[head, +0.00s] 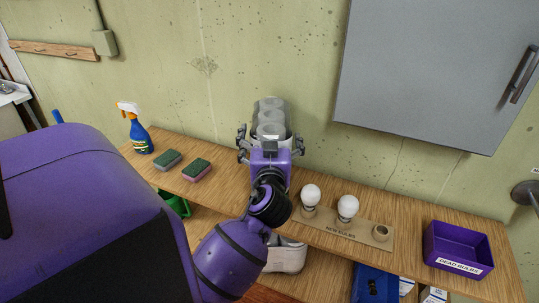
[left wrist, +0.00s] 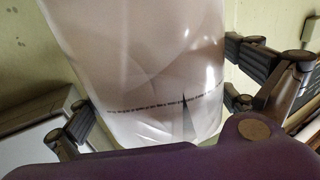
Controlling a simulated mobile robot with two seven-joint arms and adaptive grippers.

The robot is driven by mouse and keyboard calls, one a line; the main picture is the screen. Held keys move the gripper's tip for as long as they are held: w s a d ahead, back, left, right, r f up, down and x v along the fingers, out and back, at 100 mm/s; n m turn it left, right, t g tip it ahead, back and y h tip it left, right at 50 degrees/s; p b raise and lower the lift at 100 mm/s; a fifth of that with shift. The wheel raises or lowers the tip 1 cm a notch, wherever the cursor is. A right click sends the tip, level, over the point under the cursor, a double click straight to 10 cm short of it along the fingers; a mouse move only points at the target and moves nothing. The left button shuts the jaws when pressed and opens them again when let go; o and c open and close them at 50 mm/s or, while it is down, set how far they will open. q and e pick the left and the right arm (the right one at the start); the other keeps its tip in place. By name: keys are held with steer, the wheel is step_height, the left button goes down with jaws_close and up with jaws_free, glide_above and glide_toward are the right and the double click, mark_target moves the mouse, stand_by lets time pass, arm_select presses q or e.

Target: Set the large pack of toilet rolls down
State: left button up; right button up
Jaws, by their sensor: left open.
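The large pack of toilet rolls (head: 270,105) stands on the wooden shelf against the wall in the head view, wrapped in clear film. My left gripper (head: 270,140) is at the near side of the pack, with its fingers spread to the left and right of it. In the left wrist view the pack (left wrist: 140,65) fills the middle, and the open fingers of my left gripper (left wrist: 160,105) stand apart from it on both sides. The pack's base is hidden behind the gripper in the head view. My right gripper is not seen.
Two sponges (head: 197,170) and a blue spray bottle (head: 139,132) are left on the shelf (head: 225,185). A bulb holder (head: 340,232) with two white bulbs and a purple "dead bulbs" bin (head: 458,250) are right. A grey cabinet (head: 435,75) hangs above.

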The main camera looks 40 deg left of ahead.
arm_select(q)
steer(key=shift+w+a+r+p, duration=0.15)
steer(key=shift+w+a+r, duration=0.1)
steer(key=shift+w+a, duration=0.25)
steer(key=shift+w+a+r+p, duration=0.2)
steer(key=shift+w+a, duration=0.15)
steer(key=shift+w, duration=0.2)
steer(key=shift+w+a+f, duration=0.25)
steer(key=shift+w+a, duration=0.05)
steer(key=shift+w, duration=0.05)
steer(key=shift+s, duration=0.1)
steer(key=c, duration=1.9)
steer(key=shift+r, duration=0.1)
steer(key=shift+c, duration=0.4)
